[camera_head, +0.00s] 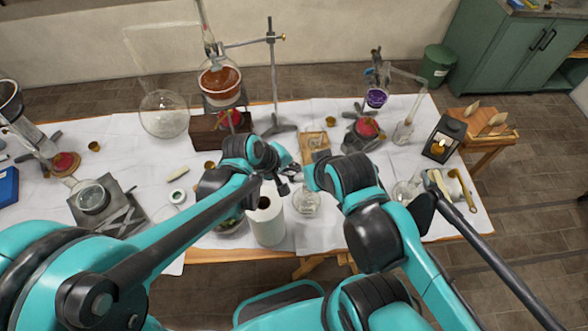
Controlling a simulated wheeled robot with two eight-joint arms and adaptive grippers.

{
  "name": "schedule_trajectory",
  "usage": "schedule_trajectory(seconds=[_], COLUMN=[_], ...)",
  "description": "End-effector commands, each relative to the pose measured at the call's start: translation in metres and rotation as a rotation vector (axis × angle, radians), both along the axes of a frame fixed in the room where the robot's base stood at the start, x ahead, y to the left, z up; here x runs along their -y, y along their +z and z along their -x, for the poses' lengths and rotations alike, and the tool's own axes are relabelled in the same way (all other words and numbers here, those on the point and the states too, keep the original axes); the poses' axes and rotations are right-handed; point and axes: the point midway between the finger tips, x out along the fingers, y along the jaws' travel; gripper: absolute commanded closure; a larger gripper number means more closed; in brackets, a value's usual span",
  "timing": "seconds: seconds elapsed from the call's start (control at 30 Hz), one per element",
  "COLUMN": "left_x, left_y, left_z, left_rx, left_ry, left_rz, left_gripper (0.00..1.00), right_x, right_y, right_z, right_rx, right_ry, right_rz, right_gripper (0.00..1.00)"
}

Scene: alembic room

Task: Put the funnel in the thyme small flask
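My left gripper (287,181) is dark and small in the middle of the table, above and behind a white paper roll (267,222). Whether its fingers are open or shut is too small to tell. A small clear glass flask (307,201) stands just right of the roll, close to the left gripper. A wooden board (314,141) behind the grippers bears a small pale or clear item, possibly the funnel, too unclear to be sure. I cannot read a thyme label on any flask. My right arm's wrist is right of the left gripper; its fingers are not clearly visible.
A stand (272,75) and a round flask of brown liquid (220,84) rise behind my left wrist. A large clear round flask (164,114) stands left of them. Purple-flask glassware (376,97) and a lantern (444,138) stand at right. White cloth is bare in places.

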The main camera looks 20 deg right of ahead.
Motion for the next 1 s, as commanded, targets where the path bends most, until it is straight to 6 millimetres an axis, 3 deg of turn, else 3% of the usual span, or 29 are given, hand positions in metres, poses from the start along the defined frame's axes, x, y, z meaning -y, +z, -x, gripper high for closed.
schedule_trajectory(seconds=[0.47, 1.0], left_x=[0.000, 0.000], left_y=[-0.002, -0.021], left_z=[0.000, 0.000], left_rx=[0.000, 0.000], left_ry=[0.000, 0.000], left_rz=[0.000, 0.000], left_gripper=[1.00, 1.00], right_x=[0.000, 0.000], right_y=[-0.002, -0.019], right_z=[0.000, 0.000], right_rx=[0.000, 0.000], right_ry=[0.000, 0.000], right_rz=[0.000, 0.000], right_gripper=[0.34, 0.34])
